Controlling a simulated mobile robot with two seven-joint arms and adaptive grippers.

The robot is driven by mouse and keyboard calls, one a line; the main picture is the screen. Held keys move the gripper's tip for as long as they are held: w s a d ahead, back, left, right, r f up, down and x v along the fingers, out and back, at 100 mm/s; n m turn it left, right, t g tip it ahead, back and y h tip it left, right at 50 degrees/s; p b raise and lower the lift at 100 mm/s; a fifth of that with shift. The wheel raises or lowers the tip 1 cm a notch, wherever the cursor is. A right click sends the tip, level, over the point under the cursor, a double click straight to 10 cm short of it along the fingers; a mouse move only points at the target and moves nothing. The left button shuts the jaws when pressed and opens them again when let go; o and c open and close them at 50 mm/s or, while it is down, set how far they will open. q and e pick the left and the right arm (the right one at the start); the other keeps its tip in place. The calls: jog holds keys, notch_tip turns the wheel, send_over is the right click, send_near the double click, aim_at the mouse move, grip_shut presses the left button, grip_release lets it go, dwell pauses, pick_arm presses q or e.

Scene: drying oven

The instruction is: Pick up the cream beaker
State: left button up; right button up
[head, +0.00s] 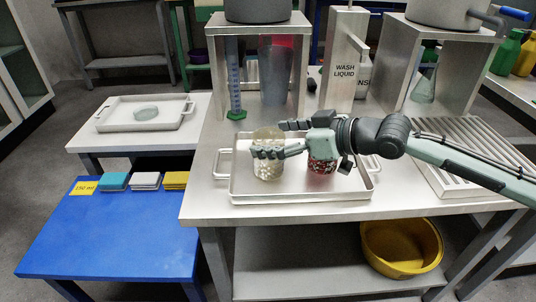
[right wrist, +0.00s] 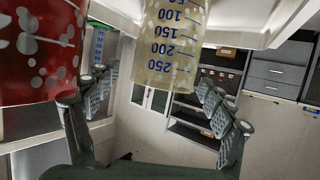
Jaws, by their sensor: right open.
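The cream beaker (head: 268,170) stands upright in a metal tray (head: 300,197) on the steel table. A red beaker (head: 322,165) with pale spots stands to its right in the same tray. My right gripper (head: 268,139) is open at the cream beaker, one finger crossing its near side and the other toward its far side. In the right wrist view the cream beaker (right wrist: 172,45) appears inverted, with blue volume marks, between the spread fingers (right wrist: 155,85). The red beaker (right wrist: 40,50) is outside the left finger there. I cannot tell whether the fingers touch the cream beaker. My left gripper is not in view.
Behind the tray are a graduated cylinder (head: 235,80) and a wash liquid box (head: 345,75). A ribbed drying rack (head: 470,165) is at right. A blue table (head: 120,235) with coloured pads is at lower left. A small tray (head: 187,116) holds a glass dish.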

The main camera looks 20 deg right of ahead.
aim_at(257, 138)
jog(key=x, duration=0.5)
jog(key=shift+a, duration=0.1)
jog(key=shift+c, duration=0.2)
jog(key=c, duration=1.2)
jog(key=shift+c, duration=0.7)
jog(key=shift+r, duration=0.15)
jog(key=shift+c, duration=0.2)
